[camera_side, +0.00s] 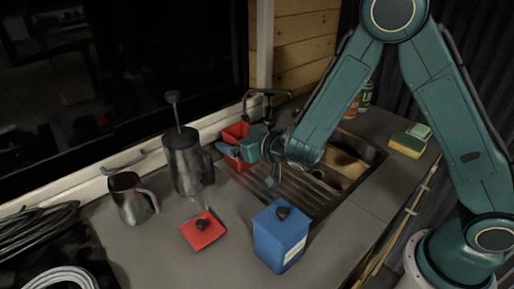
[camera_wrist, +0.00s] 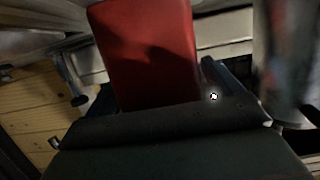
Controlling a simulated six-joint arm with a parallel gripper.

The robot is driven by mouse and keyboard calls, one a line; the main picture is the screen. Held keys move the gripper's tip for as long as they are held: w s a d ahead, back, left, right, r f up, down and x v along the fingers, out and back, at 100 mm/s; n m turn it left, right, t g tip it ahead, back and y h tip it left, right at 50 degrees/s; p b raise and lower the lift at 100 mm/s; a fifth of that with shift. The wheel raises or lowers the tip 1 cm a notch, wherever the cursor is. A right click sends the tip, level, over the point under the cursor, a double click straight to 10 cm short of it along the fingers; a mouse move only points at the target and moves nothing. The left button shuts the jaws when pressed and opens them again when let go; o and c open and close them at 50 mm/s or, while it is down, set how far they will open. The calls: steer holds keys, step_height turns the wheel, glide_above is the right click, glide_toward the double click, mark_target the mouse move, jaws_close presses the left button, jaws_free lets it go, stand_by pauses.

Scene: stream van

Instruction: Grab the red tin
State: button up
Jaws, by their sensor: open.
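The red tin (camera_side: 237,131) stands at the back of the counter by the window ledge, partly hidden behind my gripper (camera_side: 232,150). Its lidless top cannot be made out clearly. In the wrist view the red tin (camera_wrist: 145,50) fills the upper middle, with a shadow across its face. My gripper (camera_wrist: 145,92) is open, and its fingers show at the left and right of the tin. I cannot tell whether either finger touches it. A red lid (camera_side: 203,231) with a dark knob lies apart on the counter in front.
A dark metal pot (camera_side: 184,163) with a tall plunger stands left of the tin, with a metal jug (camera_side: 129,199) beyond it. A blue lidded tin (camera_side: 281,238) stands in front. The sink (camera_side: 345,165) and a sponge (camera_side: 406,146) are to the right.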

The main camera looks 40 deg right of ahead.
steer(key=c, duration=1.4)
steer(key=shift+r, duration=0.35)
step_height(320, 180, up, 19)
stand_by(1.1)
steer(key=shift+r, duration=0.2)
stand_by(0.6)
